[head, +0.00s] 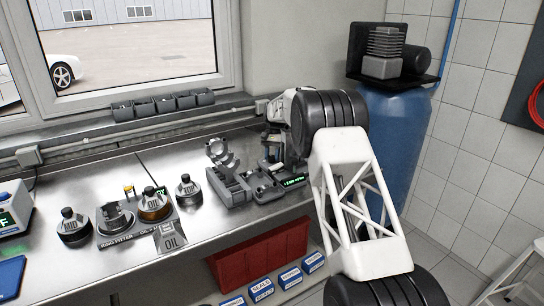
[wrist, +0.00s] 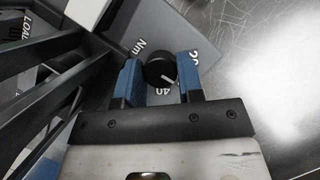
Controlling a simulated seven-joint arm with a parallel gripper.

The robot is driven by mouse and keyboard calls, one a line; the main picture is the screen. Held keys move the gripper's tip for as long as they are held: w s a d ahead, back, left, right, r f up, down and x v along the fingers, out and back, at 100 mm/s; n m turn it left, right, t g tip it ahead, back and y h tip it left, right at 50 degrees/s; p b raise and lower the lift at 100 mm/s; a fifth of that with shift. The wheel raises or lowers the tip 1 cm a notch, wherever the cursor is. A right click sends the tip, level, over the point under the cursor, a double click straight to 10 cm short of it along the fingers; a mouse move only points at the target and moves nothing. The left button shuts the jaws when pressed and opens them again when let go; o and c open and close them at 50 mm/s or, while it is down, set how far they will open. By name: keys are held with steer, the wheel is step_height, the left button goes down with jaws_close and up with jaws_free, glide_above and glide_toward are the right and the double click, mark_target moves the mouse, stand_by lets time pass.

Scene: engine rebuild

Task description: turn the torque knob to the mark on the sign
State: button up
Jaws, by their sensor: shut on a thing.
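The torque knob (wrist: 160,68) is black and round with a white pointer line. It sits on a grey plate printed with "Nm" and numbers. In the wrist view the pointer aims toward the lower right, close to the "40" print and below another number that is partly covered. My gripper (wrist: 160,80) is shut on the knob, with one blue finger on each side. The display text is too small to read surely.
A grey cradle stand (head: 222,165) stands just left of the device. A window sill with dark bins (head: 165,104) runs behind. A blue tank (head: 388,145) stands right.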

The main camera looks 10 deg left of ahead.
steer(key=o, duration=0.9)
steer(key=shift+n, duration=0.4)
steer(key=shift+a+n+h, duration=0.1)
steer(key=shift+n+h, duration=0.5)
steer(key=shift+n, duration=0.6)
steer(key=shift+s+n+t+h, duration=0.1)
steer(key=shift+n+t+h, duration=0.3)
steer(key=shift+n, duration=0.95)
steer(key=shift+n+t+h, duration=0.3)
steer(key=shift+n+h, duration=0.2)
steer(key=shift+n, duration=0.85)
steer(key=shift+v, duration=3.95)
steer(key=shift+s+d+n+t+y, duration=0.15)
steer(key=shift+s+n+t, duration=0.9)
steer(key=shift+n, duration=2.45)
steer(key=shift+s+d+n+t+y, duration=0.15)
steer(key=shift+s+n+t, duration=0.9)
steer(key=shift+n, duration=2.45)
steer(key=shift+s+n+t+y, duration=0.2)
steer(key=shift+s+n+t, duration=0.3)
steer(key=shift+n+t, duration=2)
steer(key=shift+n+g, duration=1)
steer(key=shift+n, duration=0.1)
